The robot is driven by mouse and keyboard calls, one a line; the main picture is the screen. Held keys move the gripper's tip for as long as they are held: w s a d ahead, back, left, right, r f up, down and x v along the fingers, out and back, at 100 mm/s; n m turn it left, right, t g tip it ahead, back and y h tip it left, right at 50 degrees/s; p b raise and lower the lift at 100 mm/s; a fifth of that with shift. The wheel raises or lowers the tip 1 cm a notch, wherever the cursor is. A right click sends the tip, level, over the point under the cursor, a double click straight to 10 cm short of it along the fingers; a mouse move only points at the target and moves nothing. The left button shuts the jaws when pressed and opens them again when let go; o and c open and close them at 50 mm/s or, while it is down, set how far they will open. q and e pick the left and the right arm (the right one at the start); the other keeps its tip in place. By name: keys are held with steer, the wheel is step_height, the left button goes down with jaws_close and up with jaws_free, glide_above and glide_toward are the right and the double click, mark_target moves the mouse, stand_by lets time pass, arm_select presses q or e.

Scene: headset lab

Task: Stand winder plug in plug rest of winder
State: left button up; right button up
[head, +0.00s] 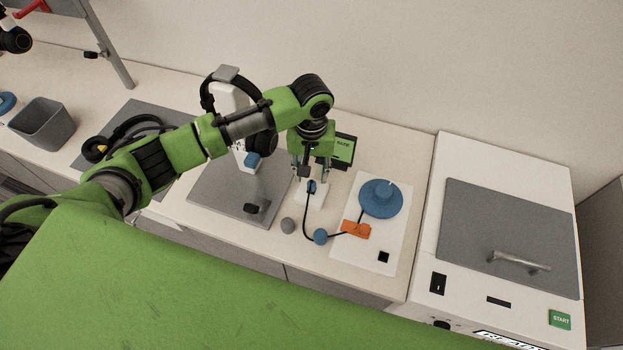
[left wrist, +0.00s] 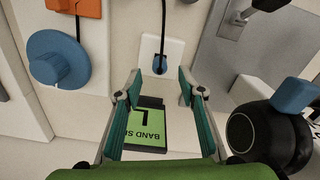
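The winder is a white plate (head: 345,262) with a blue disc (head: 380,198) and an orange clip (head: 356,229); the disc also shows in the left wrist view (left wrist: 58,62). A small black square (head: 383,257) near its front may be the plug rest. My right gripper is not in view.
A grey plate (head: 225,205) with a headset stand is left of the socket block. A green-screened device (head: 341,150) stands behind. A white machine (head: 505,235) with a grey lid is at the right. A grey bin (head: 43,125) is far left.

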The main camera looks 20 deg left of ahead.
mark_target(311, 183)
arm_select(q)
steer(key=shift+f, duration=2.6)
steer(key=shift+p, duration=0.3)
jaws_close()
